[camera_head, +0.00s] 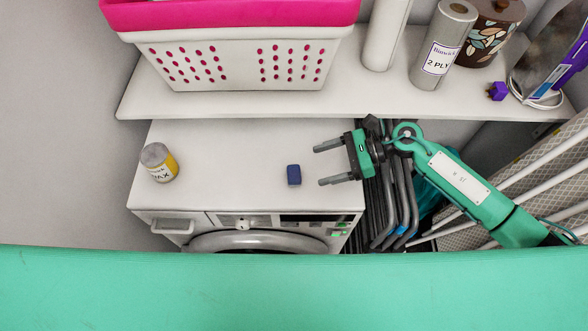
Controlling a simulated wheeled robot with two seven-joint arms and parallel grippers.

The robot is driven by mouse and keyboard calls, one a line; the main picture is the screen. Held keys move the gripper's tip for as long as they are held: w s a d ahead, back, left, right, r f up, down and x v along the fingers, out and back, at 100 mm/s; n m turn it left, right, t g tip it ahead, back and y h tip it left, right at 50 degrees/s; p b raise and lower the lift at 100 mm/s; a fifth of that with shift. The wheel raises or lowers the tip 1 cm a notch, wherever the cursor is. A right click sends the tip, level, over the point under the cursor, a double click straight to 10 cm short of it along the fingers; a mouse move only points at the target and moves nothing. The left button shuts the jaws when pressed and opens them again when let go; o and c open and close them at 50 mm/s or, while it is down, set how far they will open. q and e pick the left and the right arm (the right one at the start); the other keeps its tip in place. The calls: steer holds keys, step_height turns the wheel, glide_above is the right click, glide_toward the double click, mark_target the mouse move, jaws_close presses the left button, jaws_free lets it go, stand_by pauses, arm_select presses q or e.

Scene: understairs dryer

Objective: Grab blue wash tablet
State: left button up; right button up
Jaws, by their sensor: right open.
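The blue wash tablet (294,175) is a small dark blue block on the white top of the dryer (230,165), right of its middle and near its front edge. My right gripper (321,165) comes in from the right, over the right part of the dryer top. Its two grey fingers point left towards the tablet and are spread apart with nothing between them. The fingertips are just right of the tablet and apart from it. How high they are above the surface I cannot tell. My left gripper is not in view.
A small jar with a yellow label (159,162) stands at the dryer top's left. A white shelf (370,103) behind holds a white basket (240,60) with pink cloth, a paper roll (443,45) and a purple plug (497,91). Folded grey frames (385,215) stand right of the dryer.

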mark_target(298, 172)
steer(key=x, duration=0.3)
steer(key=shift+r+p, duration=0.1)
steer(key=shift+p, duration=0.25)
steer(key=shift+s+a+p, duration=0.2)
steer(key=shift+a+p, duration=0.25)
steer(key=shift+a, duration=0.1)
steer(key=a+p, duration=0.2)
steer(key=a, duration=0.1)
steer(key=shift+s+a+f, duration=0.1)
steer(key=shift+s+f, duration=0.1)
steer(key=shift+s, duration=0.2)
steer(key=shift+a+f, duration=0.45)
steer(key=shift+a, duration=0.05)
steer(key=c, duration=1)
